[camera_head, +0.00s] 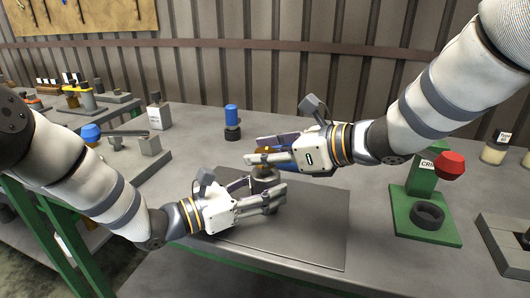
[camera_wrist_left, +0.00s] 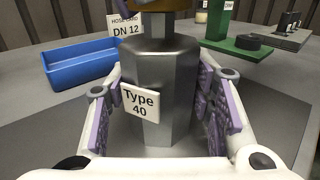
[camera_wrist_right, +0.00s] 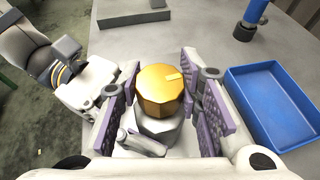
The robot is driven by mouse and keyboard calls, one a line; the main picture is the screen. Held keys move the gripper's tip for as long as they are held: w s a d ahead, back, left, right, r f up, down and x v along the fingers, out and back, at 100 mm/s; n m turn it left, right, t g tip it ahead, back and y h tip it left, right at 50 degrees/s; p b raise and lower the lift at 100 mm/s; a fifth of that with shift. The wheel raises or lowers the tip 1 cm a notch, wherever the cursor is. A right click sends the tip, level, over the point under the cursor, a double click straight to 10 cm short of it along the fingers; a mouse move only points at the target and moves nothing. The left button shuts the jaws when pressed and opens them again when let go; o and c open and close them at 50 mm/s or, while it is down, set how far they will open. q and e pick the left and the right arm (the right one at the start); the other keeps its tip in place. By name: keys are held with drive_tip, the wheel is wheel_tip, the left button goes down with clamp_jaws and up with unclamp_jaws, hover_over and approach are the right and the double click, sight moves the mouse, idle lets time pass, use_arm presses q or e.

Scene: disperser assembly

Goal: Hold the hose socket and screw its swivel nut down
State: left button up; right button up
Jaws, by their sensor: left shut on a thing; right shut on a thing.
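The hose socket, a grey faceted metal body (camera_wrist_left: 158,75) with a "Type 40" tag, stands upright over the mat in the left wrist view. My left gripper (camera_head: 274,198) has its purple pads on both sides of this body and is shut on it. The brass swivel nut (camera_wrist_right: 160,92) sits on top of the grey body in the right wrist view, with a small raised mark on its top face. My right gripper (camera_head: 256,159), above the left one, is shut on the nut from both sides.
A blue tray (camera_wrist_right: 282,105), tagged DN 12 in the left wrist view, lies close to the grippers. A blue-topped piece (camera_head: 232,118) stands behind. A green stand (camera_head: 425,225) with a red knob and black ring is at the right. The dark mat (camera_head: 315,225) is clear in front.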

drive_tip(key=shift+a+m+t+h, duration=0.15)
drive_tip(key=shift+m+t+h, duration=1.25)
drive_tip(key=shift+m+t, duration=0.3)
drive_tip(key=shift+m, duration=0.3)
drive_tip(key=o, duration=1.2)
